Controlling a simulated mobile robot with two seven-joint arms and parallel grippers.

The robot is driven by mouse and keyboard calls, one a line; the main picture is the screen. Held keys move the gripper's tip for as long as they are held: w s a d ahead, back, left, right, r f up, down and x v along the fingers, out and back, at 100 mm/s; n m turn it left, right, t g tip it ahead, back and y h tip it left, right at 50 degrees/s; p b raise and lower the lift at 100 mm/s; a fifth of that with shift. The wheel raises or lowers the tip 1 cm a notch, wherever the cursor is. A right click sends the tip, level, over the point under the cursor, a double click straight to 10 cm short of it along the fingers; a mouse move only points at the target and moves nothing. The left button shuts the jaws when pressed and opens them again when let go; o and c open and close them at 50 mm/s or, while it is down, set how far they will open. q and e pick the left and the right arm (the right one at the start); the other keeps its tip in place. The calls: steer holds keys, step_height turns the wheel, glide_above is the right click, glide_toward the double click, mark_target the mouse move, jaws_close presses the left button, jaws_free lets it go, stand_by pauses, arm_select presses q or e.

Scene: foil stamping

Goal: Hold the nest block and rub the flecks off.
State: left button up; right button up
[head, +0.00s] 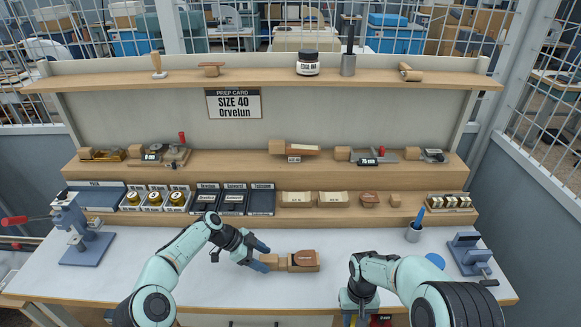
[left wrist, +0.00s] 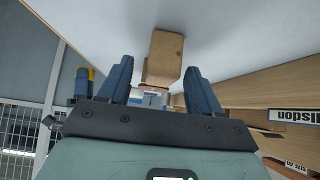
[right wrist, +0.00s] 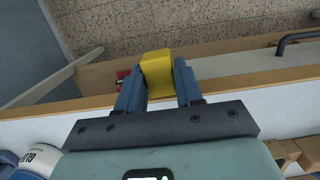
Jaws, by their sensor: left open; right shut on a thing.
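The likely nest block is a wooden block (head: 303,261) with a reddish-brown top patch, lying on the bench front. A narrower wooden part sticks out at its left; flecks are too small to tell. My left gripper (head: 265,257) is open at that narrower end. In the left wrist view a wooden block (left wrist: 165,52) shows ahead of the spread fingers (left wrist: 155,85); I cannot tell whether they touch it. My right gripper (head: 359,308) is shut on a yellow block, clear in the right wrist view (right wrist: 157,72), by the bench's front edge.
A blue press (head: 80,235) stands at the left and a blue-grey device (head: 468,255) at the right. A cup with a blue-handled tool (head: 413,233) stands at the back right. Dark trays (head: 233,203) and several wooden pieces line the lower shelf.

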arm_select(q)
steer(key=shift+x, duration=1.05)
steer(key=shift+w, duration=0.1)
steer(key=shift+c, duration=0.3)
steer(key=c, duration=1)
steer(key=shift+o, duration=0.2)
